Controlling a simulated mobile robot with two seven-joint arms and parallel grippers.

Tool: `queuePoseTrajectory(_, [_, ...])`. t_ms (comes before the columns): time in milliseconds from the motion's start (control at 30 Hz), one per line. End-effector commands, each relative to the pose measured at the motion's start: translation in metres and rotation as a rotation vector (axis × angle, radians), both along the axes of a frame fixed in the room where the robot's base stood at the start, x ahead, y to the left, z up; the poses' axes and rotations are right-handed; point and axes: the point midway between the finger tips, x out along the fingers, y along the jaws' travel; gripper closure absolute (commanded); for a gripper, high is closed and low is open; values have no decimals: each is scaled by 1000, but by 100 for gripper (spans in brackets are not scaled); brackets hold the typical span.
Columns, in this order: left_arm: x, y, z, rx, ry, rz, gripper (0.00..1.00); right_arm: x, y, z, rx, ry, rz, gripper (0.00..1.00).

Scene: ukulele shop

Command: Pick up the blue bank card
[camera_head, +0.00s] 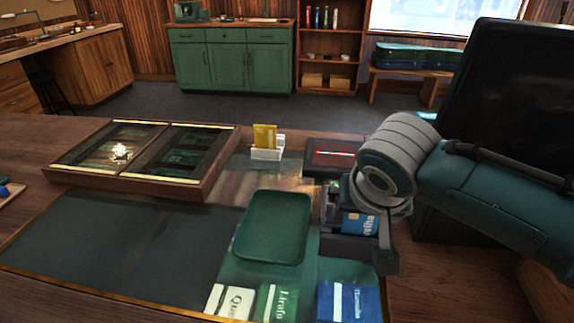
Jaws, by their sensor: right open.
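The blue bank card (358,223) with white lettering shows just below my right wrist, right of the green tray, partly hidden by my right gripper. My right gripper (356,246) reaches in from the right and points down over the counter. Its dark jaws are apart, and the card shows between or just behind them. I cannot tell whether they touch it. My left gripper is not in view.
An empty green tray (273,228) lies left of my right gripper. White, green (280,303) and blue (348,302) printed cards or leaflets lie at the front edge. A glass-topped case (200,180) stands at left, a white holder with a yellow card (265,137) behind. A dark monitor (500,90) stands right.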

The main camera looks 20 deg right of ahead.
Motion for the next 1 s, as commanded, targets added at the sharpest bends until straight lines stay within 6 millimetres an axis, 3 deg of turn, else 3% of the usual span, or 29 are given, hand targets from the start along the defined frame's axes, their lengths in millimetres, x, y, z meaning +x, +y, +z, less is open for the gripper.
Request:
queuePoseTrajectory(133, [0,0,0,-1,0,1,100,0,0,0,1,0,0,2])
queuePoseTrajectory(867, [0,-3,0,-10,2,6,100,0,0,1,0,0,0,84])
queuePoseTrajectory(1000, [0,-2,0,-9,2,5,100,0,0,1,0,0,0,85])
